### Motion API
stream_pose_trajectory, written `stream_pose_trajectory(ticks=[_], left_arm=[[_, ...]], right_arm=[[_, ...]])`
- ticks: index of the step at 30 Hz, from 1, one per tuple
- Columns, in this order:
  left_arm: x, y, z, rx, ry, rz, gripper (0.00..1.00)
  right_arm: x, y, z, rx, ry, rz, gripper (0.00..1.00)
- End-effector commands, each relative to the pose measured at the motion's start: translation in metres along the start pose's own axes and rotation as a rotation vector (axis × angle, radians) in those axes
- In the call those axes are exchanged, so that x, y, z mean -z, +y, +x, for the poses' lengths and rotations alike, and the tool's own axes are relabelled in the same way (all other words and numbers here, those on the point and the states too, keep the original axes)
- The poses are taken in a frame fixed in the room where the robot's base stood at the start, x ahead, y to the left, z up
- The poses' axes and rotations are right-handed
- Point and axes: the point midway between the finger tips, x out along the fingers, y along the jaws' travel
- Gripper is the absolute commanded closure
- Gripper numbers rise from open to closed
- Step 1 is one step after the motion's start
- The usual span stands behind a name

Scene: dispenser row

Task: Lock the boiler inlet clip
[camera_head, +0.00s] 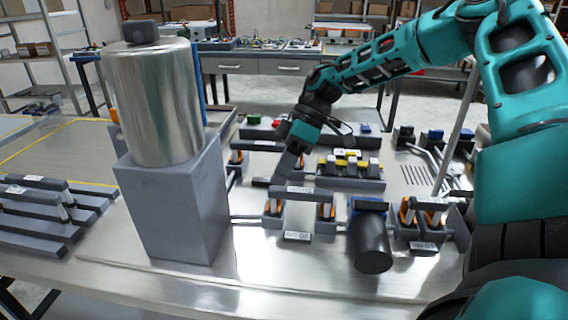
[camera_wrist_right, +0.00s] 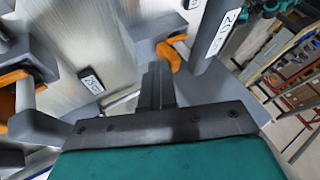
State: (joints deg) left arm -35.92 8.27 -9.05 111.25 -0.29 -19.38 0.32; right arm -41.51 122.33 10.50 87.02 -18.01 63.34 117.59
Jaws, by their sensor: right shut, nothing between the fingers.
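The boiler, a shiny steel cylinder (camera_head: 155,100) on a grey block (camera_head: 175,205), stands left of centre in the head view. A thin pipe leads from it to a grey holder with an orange clip (camera_head: 273,208); the tags are too small to tell which clip is the inlet one. My right gripper (camera_head: 277,180) is shut and empty, pointing down just behind that holder. In the right wrist view, its closed fingers (camera_wrist_right: 158,84) are close to an orange clip (camera_wrist_right: 170,54); contact cannot be told. My left gripper is not in view.
Another orange clip (camera_head: 326,211) sits right of the first, then a dark cylinder (camera_head: 371,245) and more orange clips (camera_head: 406,210). Behind is a block with yellow and white parts (camera_head: 349,168). Grey rails (camera_head: 45,215) lie left. The front table strip (camera_head: 280,275) is mostly clear.

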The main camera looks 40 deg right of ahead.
Motion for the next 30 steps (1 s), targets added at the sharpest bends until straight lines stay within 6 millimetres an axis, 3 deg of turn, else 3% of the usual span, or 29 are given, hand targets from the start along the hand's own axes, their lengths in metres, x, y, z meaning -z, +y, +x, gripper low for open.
stream_pose_trajectory(ticks=[6, 10, 24, 30], left_arm=[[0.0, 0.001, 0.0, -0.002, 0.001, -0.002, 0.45], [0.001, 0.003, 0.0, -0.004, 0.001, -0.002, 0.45], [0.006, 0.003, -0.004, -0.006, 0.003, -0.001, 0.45], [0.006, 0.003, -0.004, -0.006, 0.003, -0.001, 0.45]], right_arm=[[-0.001, -0.002, 0.002, 0.01, -0.004, 0.001, 1.0], [-0.001, -0.002, -0.009, 0.008, -0.003, 0.001, 1.0], [0.0, 0.0, -0.106, -0.001, 0.001, 0.0, 1.0], [-0.001, 0.001, -0.126, 0.0, 0.0, 0.001, 1.0]])
